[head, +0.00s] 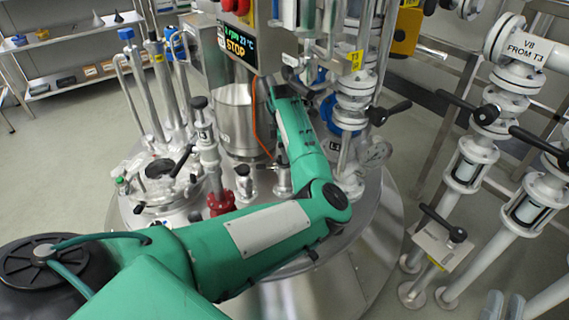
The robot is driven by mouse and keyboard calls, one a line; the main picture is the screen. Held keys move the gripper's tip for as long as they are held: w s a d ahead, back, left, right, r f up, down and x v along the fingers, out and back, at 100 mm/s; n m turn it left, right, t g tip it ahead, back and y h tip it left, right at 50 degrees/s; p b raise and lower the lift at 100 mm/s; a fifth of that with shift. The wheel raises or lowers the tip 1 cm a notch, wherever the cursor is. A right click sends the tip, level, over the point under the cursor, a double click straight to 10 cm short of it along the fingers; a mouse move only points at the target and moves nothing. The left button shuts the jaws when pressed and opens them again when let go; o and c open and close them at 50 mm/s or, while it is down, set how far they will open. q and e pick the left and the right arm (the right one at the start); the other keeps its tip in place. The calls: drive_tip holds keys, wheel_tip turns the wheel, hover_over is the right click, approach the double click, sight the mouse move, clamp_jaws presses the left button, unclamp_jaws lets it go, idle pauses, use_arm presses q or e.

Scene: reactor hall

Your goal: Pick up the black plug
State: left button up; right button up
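I cannot make out the black plug with certainty. Small dark cone-shaped pieces (118,17) stand on the shelf at the upper left, far from both grippers. My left arm is green and reaches across the reactor lid; its dark wrist end (284,90) is among the pipes below the display box. The fingers there are not clear, so I cannot tell whether that gripper is open or holds anything. My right gripper (503,306) shows only as two grey fingertips at the bottom right edge. They are apart, with nothing seen between them.
White pipes with black-handled valves (470,160) fill the right side. A metal shelf (70,45) is at the upper left, with open floor before it.

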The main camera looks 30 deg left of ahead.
use_arm(q)
clamp_jaws()
drive_tip(key=shift+r, duration=0.1)
